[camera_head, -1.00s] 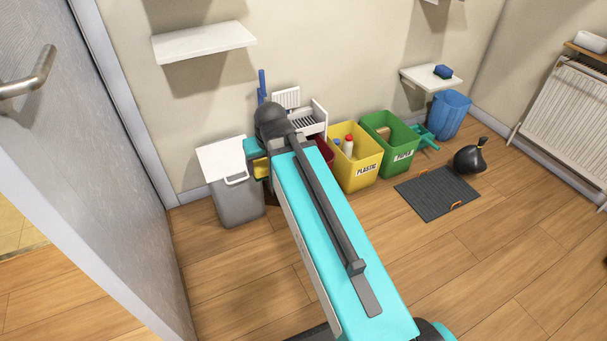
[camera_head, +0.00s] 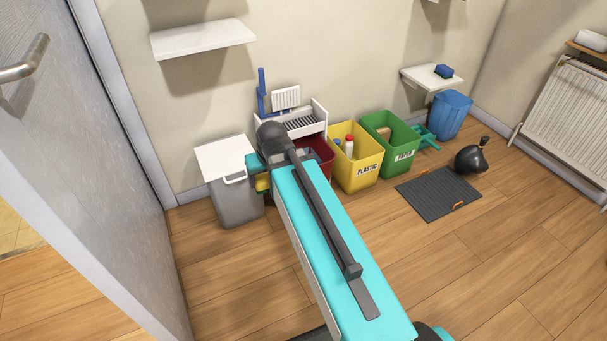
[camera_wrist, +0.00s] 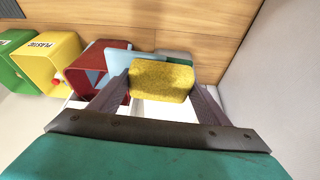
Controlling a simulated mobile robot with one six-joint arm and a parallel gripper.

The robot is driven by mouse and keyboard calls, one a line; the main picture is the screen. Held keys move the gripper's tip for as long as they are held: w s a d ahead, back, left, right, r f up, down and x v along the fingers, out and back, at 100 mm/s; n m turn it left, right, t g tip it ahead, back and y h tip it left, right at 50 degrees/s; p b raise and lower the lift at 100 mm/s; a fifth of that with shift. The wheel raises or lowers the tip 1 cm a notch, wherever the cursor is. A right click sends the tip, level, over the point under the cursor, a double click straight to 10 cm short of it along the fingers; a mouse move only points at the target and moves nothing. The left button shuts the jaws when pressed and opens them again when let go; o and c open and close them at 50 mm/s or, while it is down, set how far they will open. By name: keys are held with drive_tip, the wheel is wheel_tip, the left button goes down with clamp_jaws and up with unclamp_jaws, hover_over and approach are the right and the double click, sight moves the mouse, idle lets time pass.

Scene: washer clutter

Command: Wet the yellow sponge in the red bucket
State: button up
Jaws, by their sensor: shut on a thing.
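The yellow sponge (camera_wrist: 162,82) is between the two fingers of my gripper (camera_wrist: 160,84) in the wrist view. The fingers are shut on it, one at each side. In the head view a small yellow patch shows beside my arm's end, but my arm hides most of the gripper. The red bucket (camera_wrist: 88,72) is just left of the sponge in the wrist view. In the head view its red rim (camera_head: 326,150) shows behind my arm, between the white rack and the yellow bin. The sponge appears held beside or above the bucket; its height over it is unclear.
A grey bin with a white lid (camera_head: 228,160) stands left of my arm's end. The yellow PLASTIC bin (camera_head: 368,172) and a green bin (camera_head: 400,150) stand right of the bucket. A white rack (camera_head: 312,120) is behind. A dark mat (camera_head: 430,200) lies on open floor.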

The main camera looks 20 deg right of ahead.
sight(264, 176)
wheel_tip(264, 176, down, 14)
drive_tip(key=b, duration=0.5)
drive_tip(key=shift+r, duration=0.15)
idle(1.0)
idle(1.0)
drive_tip(key=shift+r, duration=0.1)
drive_tip(key=r, duration=0.4)
drive_tip(key=w+r, duration=0.1)
drive_tip(key=r, duration=0.4)
drive_tip(key=w+r, duration=0.1)
drive_tip(key=r, duration=0.4)
drive_tip(key=shift+w+a+r, duration=0.2)
drive_tip(key=shift+r, duration=0.05)
drive_tip(key=w+r+v, duration=0.1)
drive_tip(key=w+v, duration=0.2)
drive_tip(key=v, duration=1.2)
drive_tip(key=shift+w+a+r, duration=0.15)
drive_tip(key=shift+a+r, duration=0.15)
drive_tip(key=shift+r, duration=0.05)
